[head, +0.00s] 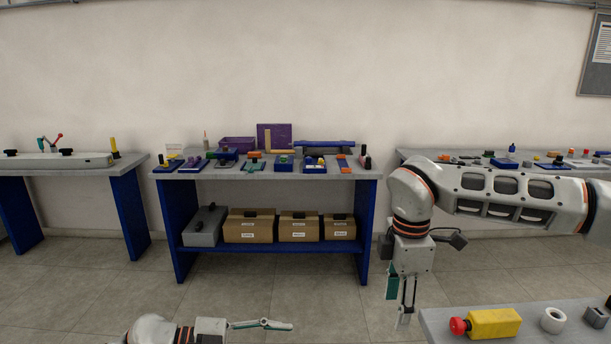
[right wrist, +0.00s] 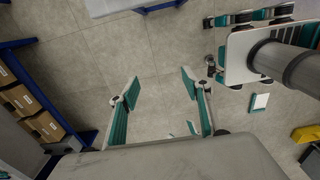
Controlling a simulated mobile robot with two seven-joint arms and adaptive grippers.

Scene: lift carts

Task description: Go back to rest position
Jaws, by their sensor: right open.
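My right gripper (head: 401,303) hangs pointing down at the right of the head view, in front of the gap between the middle and right tables. In the right wrist view the right gripper (right wrist: 160,88) has its two teal fingers spread wide, with only bare floor between them. It is open and empty. My left gripper (head: 262,325) shows at the bottom of the head view, lying low and pointing right. Its teal-and-white fingers are seen at a flat angle, so I cannot tell its opening. Nothing visible is held by it.
A middle table (head: 190,174) holds several small items, with cardboard boxes (head: 249,232) on its shelf. A near table (head: 450,335) at lower right, close to my right gripper, bears a yellow box with red button (head: 493,323) and a white ring (head: 553,319). Open floor (head: 320,290) lies between.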

